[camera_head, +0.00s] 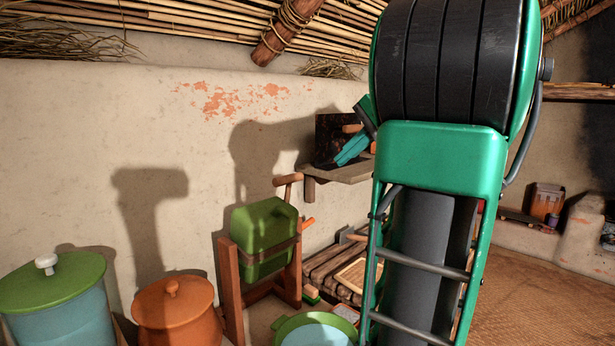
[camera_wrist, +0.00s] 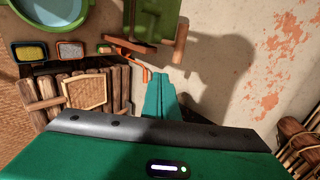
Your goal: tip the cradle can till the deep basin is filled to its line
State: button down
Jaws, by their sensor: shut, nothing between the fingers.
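The cradle can (camera_head: 264,236) is a green can strapped in an orange-brown wooden cradle (camera_head: 231,290), and it looks about upright. A wooden handle (camera_head: 288,180) stands up at its top; it also shows in the wrist view (camera_wrist: 181,40). The deep basin (camera_head: 284,324) has a green rim and pale blue inside, low in front of the cradle, cut by the frame. In the wrist view the basin (camera_wrist: 58,31) is at upper left. I cannot make out its line or level. My gripper (camera_head: 340,160), with teal fingers, is shut and empty, above and right of the can, touching nothing visible.
A blue pot with a green lid (camera_head: 55,280) and an orange lidded pot (camera_head: 175,300) stand left of the cradle. A wooden shelf (camera_head: 340,173) juts from the wall behind my gripper. A slatted wooden bench (camera_wrist: 90,90) and small trays (camera_wrist: 70,50) lie near the basin.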

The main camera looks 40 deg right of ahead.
jog(key=w+r+x, duration=0.2)
jog(key=x, duration=1)
jog(key=shift+w+f, duration=0.15)
